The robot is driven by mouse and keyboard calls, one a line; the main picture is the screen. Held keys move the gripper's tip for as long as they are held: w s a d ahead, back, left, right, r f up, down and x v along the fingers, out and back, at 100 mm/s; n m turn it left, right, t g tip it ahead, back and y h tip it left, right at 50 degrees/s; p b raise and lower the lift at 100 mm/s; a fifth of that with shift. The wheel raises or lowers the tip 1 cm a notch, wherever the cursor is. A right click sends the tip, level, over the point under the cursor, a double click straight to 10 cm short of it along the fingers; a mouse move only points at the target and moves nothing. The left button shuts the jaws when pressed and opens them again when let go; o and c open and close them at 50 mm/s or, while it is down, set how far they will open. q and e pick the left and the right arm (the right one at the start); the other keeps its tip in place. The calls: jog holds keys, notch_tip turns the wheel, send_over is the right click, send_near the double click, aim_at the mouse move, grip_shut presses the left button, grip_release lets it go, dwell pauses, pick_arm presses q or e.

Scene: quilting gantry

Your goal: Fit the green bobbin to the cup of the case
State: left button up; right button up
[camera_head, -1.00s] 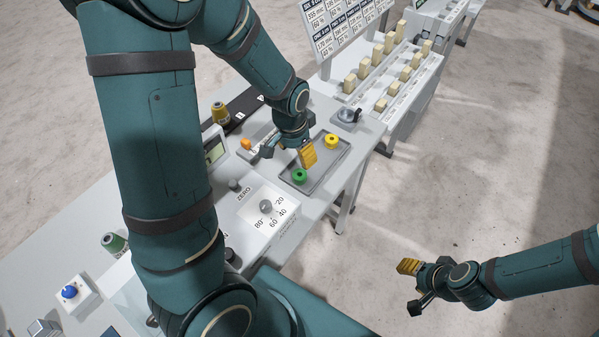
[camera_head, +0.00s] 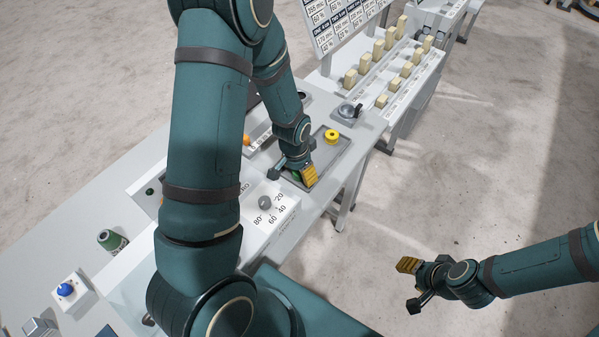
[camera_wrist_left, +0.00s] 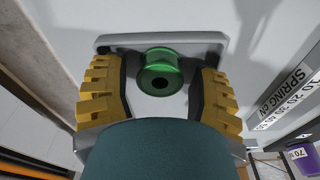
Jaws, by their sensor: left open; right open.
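The green bobbin (camera_wrist_left: 160,72) stands between the spread yellow-padded fingers of my left gripper (camera_wrist_left: 160,88) in the left wrist view, with a gap visible on each side. In the head view my left gripper (camera_head: 294,178) is low over the near end of the grey tray (camera_head: 342,158) and hides most of the bobbin. A grey round metal piece (camera_head: 347,111), possibly the case with its cup, sits beyond the tray; its details are too small to tell. My right gripper (camera_head: 411,286) is open and empty, over the floor to the right.
A yellow bobbin (camera_head: 332,136) lies in the tray's far part. A dial panel (camera_head: 284,214) is beside the tray's near end. A green spool (camera_head: 112,240) and blue button (camera_head: 66,289) are at left. A rack of pale blocks (camera_head: 395,70) stands behind. Right of the bench is open floor.

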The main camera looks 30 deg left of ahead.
pick_arm(q)
jog(key=c, duration=0.6)
jog(key=shift+r, duration=0.15)
